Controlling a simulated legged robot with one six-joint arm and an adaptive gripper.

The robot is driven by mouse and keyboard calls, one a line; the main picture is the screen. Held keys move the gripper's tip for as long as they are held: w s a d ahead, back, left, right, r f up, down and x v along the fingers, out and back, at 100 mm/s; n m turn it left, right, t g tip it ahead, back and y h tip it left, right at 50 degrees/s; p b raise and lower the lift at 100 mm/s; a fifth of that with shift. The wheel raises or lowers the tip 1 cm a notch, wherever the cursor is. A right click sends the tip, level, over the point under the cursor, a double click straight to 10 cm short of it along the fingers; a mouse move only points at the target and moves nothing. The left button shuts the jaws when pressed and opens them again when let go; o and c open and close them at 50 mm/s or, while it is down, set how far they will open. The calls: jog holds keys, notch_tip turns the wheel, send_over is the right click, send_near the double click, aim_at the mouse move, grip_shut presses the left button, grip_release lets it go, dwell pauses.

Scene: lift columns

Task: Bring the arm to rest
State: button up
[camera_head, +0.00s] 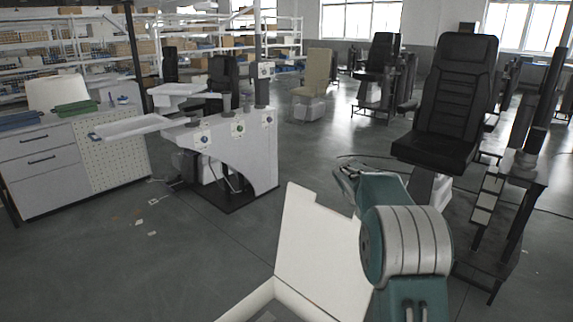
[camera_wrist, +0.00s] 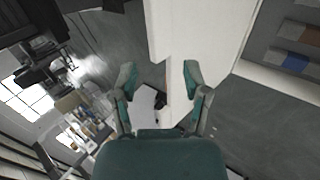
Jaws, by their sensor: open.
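My arm, teal with a pale ribbed joint cover, reaches up and forward at the lower right of the head view. Its far end, my gripper (camera_head: 350,178), shows only partly behind the arm. In the wrist view both fingers of my gripper (camera_wrist: 158,80) stand apart with nothing between them. Past the fingertips is a white panel (camera_wrist: 200,35), which seems to be the upright white panel (camera_head: 322,250) left of my arm in the head view. I cannot tell the gap between it and the fingers.
A black seat (camera_head: 450,105) on a stand is just beyond my arm at right. A white workstation (camera_head: 235,150) and a drawer cabinet (camera_head: 70,160) stand at left. Shelves (camera_head: 100,55) with boxes line the back. The grey floor (camera_head: 180,260) at left is mostly clear, with small scraps.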

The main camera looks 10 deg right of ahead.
jog(key=s+a+r+m+y, duration=0.1)
jog(key=s+a+r, duration=0.35)
jog(key=s, duration=0.25)
jog(key=s+a+r+m+t+y, duration=0.1)
jog(key=s+a+r+m, duration=0.15)
jog(key=s+a, duration=0.35)
jog(key=s+a+r+y, duration=0.1)
jog(key=s+a+r, duration=0.2)
jog(key=s+r, duration=0.3)
jog(key=s+a+f+m+y, duration=0.1)
jog(key=s+a+f, duration=0.1)
jog(key=s, duration=0.5)
jog(key=s+a+f+m+y, duration=0.1)
jog(key=s+a, duration=0.3)
jog(key=s, duration=0.4)
jog(key=s+a+f+m, duration=0.1)
jog(key=s+a+f, duration=0.2)
jog(key=s, duration=0.4)
jog(key=shift+s+m+y, duration=0.35)
jog(key=shift+s+y, duration=0.05)
jog(key=shift+a, duration=0.1)
